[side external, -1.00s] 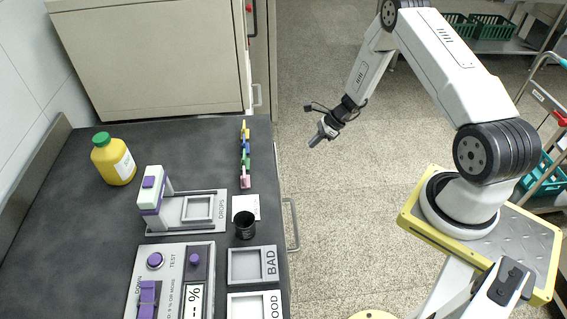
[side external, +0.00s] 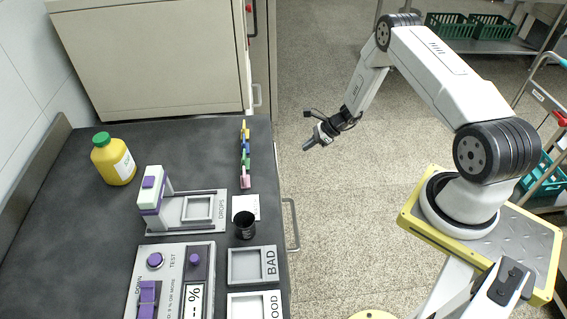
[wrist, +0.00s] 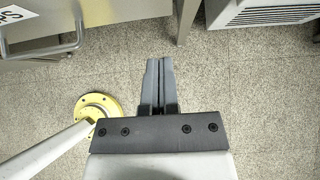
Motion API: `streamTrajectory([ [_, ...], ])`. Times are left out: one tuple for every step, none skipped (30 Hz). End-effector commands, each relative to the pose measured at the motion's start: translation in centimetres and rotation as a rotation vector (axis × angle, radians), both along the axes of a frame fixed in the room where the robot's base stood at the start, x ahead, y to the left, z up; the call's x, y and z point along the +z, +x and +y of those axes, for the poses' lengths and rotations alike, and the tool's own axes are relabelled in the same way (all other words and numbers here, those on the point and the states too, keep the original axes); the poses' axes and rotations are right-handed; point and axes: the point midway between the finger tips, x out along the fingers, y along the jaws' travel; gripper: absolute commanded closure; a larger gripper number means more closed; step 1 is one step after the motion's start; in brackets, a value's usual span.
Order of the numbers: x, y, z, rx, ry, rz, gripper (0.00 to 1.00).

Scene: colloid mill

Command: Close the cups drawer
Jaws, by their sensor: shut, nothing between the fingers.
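A drawer front with a grey bar handle (wrist: 55,45) shows at the upper left of the wrist view, with part of a white label at its corner. In the side view a bar handle (side external: 293,224) sticks out past the counter's right edge. The drawer under it is mostly hidden, and I cannot tell how far it stands out. My gripper (side external: 309,144) is shut and empty, over the floor to the right of the counter and apart from the handle. In the wrist view my gripper (wrist: 159,64) points to the right of the drawer handle.
The dark counter (side external: 100,235) holds a yellow bottle (side external: 114,160), a drops stand (side external: 197,210), a black cup (side external: 244,226) and a test panel (side external: 172,280). A beige cabinet (side external: 150,60) stands behind. The floor beside the counter is clear.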

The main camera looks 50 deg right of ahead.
Motion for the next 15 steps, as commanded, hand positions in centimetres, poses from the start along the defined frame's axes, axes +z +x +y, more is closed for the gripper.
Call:
streamTrajectory([
  [-0.7, 0.3, 0.6, 0.004, 0.001, 0.001, 1.00],
  [-1.0, 0.6, 0.8, 0.003, 0.000, 0.002, 1.00],
  [-1.3, 0.8, 1.0, 0.003, 0.000, 0.002, 1.00],
  [-1.7, 1.1, 1.2, 0.002, 0.001, 0.002, 1.00],
  [-2.0, 1.3, 1.4, 0.002, 0.000, 0.001, 1.00],
  [-2.4, 1.6, 1.7, 0.003, 0.000, 0.002, 1.00],
  [-2.7, 1.7, 1.9, 0.003, 0.000, 0.002, 1.00],
  [-2.9, 2.0, 2.1, 0.002, -0.001, 0.002, 1.00],
  [-3.3, 2.2, 2.4, 0.004, -0.001, 0.002, 1.00],
  [-3.6, 2.4, 2.6, 0.004, 0.000, 0.001, 1.00],
  [-3.9, 2.6, 2.8, 0.004, 0.000, 0.001, 1.00],
  [-4.3, 2.9, 3.0, 0.002, 0.000, 0.001, 1.00],
  [-4.4, 3.1, 3.3, 0.002, 0.000, 0.001, 1.00],
  [-4.2, 3.5, 3.6, 0.004, -0.001, -0.001, 1.00],
  [-4.2, 3.9, 4.0, 0.004, -0.001, 0.000, 1.00],
])
